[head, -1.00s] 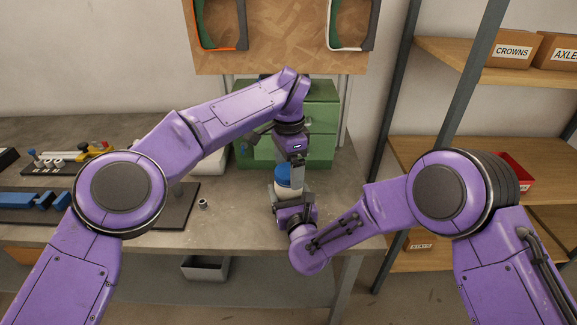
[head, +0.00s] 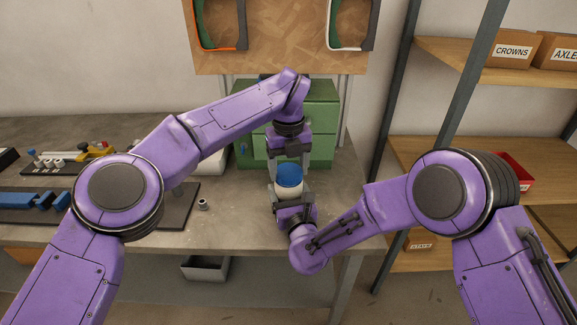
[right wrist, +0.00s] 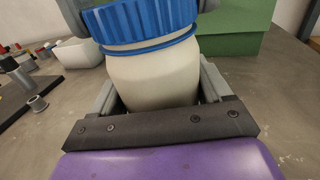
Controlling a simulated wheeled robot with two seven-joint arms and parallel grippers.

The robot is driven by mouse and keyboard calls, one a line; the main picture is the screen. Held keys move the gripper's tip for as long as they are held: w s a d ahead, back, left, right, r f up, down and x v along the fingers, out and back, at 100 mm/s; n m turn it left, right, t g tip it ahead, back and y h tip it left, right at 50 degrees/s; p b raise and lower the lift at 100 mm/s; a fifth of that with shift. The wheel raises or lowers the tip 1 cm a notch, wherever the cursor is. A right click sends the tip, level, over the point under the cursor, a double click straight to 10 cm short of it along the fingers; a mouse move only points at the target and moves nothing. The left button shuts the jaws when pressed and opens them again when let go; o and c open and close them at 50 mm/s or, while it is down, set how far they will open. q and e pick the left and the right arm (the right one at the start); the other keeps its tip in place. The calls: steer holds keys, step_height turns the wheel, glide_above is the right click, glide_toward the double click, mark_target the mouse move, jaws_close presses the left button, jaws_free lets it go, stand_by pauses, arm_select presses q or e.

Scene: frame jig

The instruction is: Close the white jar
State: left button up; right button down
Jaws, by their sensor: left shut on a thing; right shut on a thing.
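The white jar (head: 288,190) stands upright over the table, with a blue lid (head: 289,175) on its top. The right wrist view shows the jar's pale body (right wrist: 152,78) close up, with the ribbed blue lid (right wrist: 140,18) above a thin blue ring. A narrow pale band shows between lid and ring. My left gripper (head: 291,168) points down from above and is shut on the lid, a finger on each side. My right gripper (head: 289,194) is shut around the jar's body from the front. The jar's far side is hidden.
A green drawer cabinet (head: 322,120) stands behind the jar. A small grey ring-shaped part (head: 203,204) lies on the table (head: 235,215) to the left, beside a dark mat. A shelf rack (head: 465,150) stands at the right. The table between the mat and jar is mostly clear.

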arm_select(q)
steer(key=m, duration=0.9)
steer(key=shift+m, duration=0.4)
steer(key=m, duration=0.7)
steer(key=o, duration=1.2)
steer(key=shift+c, duration=0.2)
steer(key=shift+r, duration=2.25)
steer(key=shift+c, duration=0.3)
